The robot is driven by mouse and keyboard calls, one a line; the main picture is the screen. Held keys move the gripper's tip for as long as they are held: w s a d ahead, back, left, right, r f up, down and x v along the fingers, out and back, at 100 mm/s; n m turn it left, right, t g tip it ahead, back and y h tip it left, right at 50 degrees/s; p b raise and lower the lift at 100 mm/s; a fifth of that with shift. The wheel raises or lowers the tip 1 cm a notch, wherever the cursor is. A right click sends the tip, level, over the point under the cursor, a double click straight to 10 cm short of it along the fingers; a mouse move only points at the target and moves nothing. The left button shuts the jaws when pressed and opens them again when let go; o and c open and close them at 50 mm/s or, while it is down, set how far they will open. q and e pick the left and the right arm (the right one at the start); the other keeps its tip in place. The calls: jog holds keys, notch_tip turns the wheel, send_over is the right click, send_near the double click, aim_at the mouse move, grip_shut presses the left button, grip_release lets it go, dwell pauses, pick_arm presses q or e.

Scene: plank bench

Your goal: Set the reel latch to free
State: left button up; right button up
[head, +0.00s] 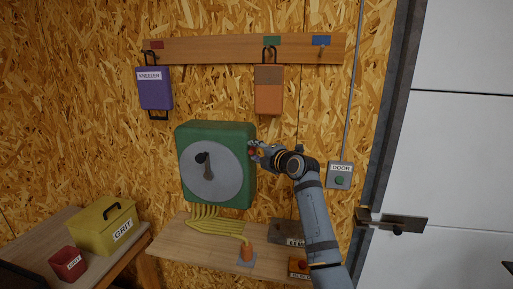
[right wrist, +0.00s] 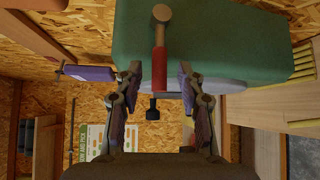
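The green hose reel (head: 241,131) is fixed to the chipboard wall, with a grey disc (head: 215,188) and a dark crank knob on its front. It also fills the top of the right wrist view (right wrist: 225,45). A lever with a red grip (right wrist: 159,70) and a metal end sits on the reel's side; I take it for the latch. My right gripper (head: 256,151) is at the reel's right side. In the right wrist view its fingers (right wrist: 159,82) are open on both sides of the red grip, with gaps visible. No latch marking is readable. My left gripper is not in view.
Yellow hose (head: 215,222) hangs below the reel over a plank shelf (head: 190,241). A purple KNEELER pad (head: 155,92) and an orange-brown pad (head: 268,95) hang above. A DOOR button box (head: 340,175) is right of my arm. A yellow GRIT box (head: 105,229) stands at left.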

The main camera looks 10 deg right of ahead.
grip_shut()
dwell(0.3)
notch_tip(320, 180, down, 4)
jog(key=n+b, duration=0.1)
jog(key=b, duration=0.5)
jog(key=t+b, duration=0.1)
jog(key=b, duration=0.5)
jog(key=shift+r+n+t+y, duration=0.2)
jog(key=shift+n+t+y, duration=0.1)
jog(key=shift+n+y, duration=0.1)
jog(key=f+n+t+y+b, duration=0.1)
jog(key=b, duration=0.6)
jog(key=w+n+t+b, duration=0.1)
jog(key=n+b, duration=0.1)
jog(key=b, duration=0.5)
jog(key=shift+d+f+y, duration=0.15)
jog(key=shift+f+y, duration=0.2)
jog(key=shift+y, duration=0.05)
jog(key=shift+w+r+n+y+b, duration=0.15)
jog(key=shift+n+y+b, duration=0.2)
jog(key=shift+b, duration=0.45)
grip_release()
jog(key=shift+d, duration=0.1)
